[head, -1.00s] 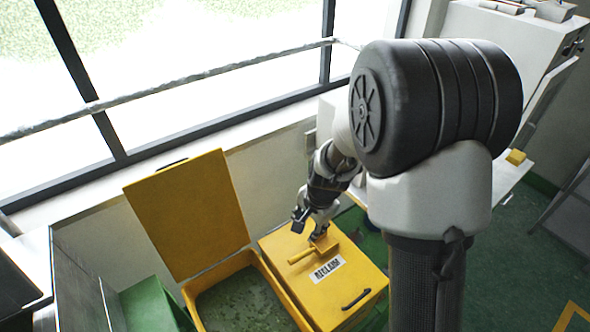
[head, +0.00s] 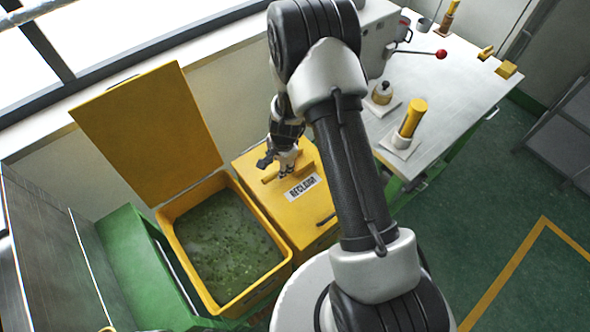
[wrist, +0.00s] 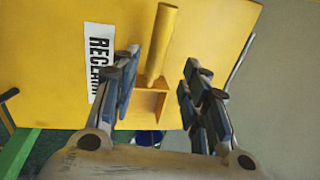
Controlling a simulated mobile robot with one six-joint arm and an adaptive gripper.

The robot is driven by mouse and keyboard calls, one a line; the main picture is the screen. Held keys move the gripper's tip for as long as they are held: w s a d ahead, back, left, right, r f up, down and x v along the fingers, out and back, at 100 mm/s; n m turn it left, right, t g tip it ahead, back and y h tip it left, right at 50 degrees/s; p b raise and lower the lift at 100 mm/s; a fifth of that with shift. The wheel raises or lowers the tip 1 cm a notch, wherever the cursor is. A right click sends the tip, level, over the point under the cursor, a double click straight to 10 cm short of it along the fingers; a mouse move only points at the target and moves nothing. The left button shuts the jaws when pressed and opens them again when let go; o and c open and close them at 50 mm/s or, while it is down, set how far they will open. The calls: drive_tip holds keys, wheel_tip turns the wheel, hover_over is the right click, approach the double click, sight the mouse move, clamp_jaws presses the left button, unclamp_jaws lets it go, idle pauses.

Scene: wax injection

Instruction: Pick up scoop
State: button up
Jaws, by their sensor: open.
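The yellow scoop lies on the closed yellow lid (head: 252,160) of the box marked RECLAIM. In the wrist view its round handle (wrist: 162,40) points away and its flat, open pan (wrist: 150,103) is nearer. My gripper (wrist: 161,72) is open, with one pair of dark finger pads left of the scoop and the other right of it. No contact with the scoop shows. In the head view my gripper (head: 277,163) is low over the lid and partly hides the scoop.
An open yellow bin (head: 170,226) with green bits inside stands left of the lid, its raised cover (head: 145,130) behind it. A green stand (head: 140,262) is further left. A metal worktable (head: 455,85) with tools stands right. The window wall is close behind.

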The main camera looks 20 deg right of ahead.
wheel_tip(320, 180, down, 5)
drive_tip(key=b, duration=0.3)
drive_tip(key=shift+w, duration=0.15)
drive_tip(key=shift+w+f, duration=0.15)
drive_tip(key=shift+f, duration=0.35)
drive_tip(key=shift+r, duration=0.1)
clamp_jaws()
